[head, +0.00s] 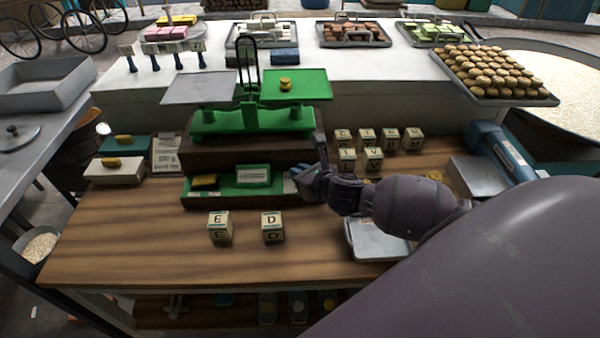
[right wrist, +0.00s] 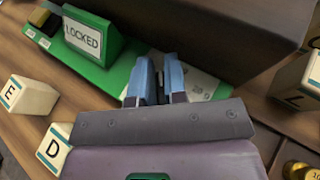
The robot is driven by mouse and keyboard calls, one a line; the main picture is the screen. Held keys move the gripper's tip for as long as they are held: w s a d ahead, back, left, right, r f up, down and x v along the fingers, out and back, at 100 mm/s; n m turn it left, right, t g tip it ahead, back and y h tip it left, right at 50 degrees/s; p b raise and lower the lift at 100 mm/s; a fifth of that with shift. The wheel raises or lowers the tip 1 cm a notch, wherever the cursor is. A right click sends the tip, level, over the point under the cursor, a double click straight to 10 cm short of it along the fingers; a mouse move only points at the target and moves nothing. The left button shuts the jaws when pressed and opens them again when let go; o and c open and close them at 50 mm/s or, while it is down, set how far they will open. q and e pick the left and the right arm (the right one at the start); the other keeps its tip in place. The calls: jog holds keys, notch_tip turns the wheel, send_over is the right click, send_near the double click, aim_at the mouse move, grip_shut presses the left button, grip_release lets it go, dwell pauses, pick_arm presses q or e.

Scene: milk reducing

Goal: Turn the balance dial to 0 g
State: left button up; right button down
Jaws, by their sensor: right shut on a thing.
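The green balance (head: 250,122) stands on a dark wooden box at the table's middle. It has a grey left pan (head: 200,88) and a green right pan (head: 297,85) with a small gold piece (head: 285,84) on it. In front is a green base (right wrist: 92,62) with a sign (right wrist: 84,38) reading LOCKED. My right gripper (head: 293,171), also in the right wrist view (right wrist: 160,75), is at this base's right end. Its blue fingers are shut on a small dark part, apparently the balance dial; the fingers mostly hide it. The dial's reading cannot be made out. My left gripper is not in view.
Letter cubes E (head: 220,228) and D (head: 273,227) stand in front of the base. Several more cubes (head: 375,158) stand right of the balance. A metal tray (head: 375,243) lies under my right arm. The table's front left is clear.

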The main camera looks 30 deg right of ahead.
jog(key=shift+s+f, duration=0.25)
jog(key=shift+f, duration=0.2)
jog(key=c, duration=1.2)
grip_release()
jog(key=shift+o, duration=0.2)
jog(key=shift+s+r, duration=0.1)
jog(key=shift+r, duration=0.05)
jog(key=v, duration=1)
jog(key=shift+d+r, duration=0.25)
jog(key=shift+r, duration=0.05)
jog(key=shift+s, duration=0.1)
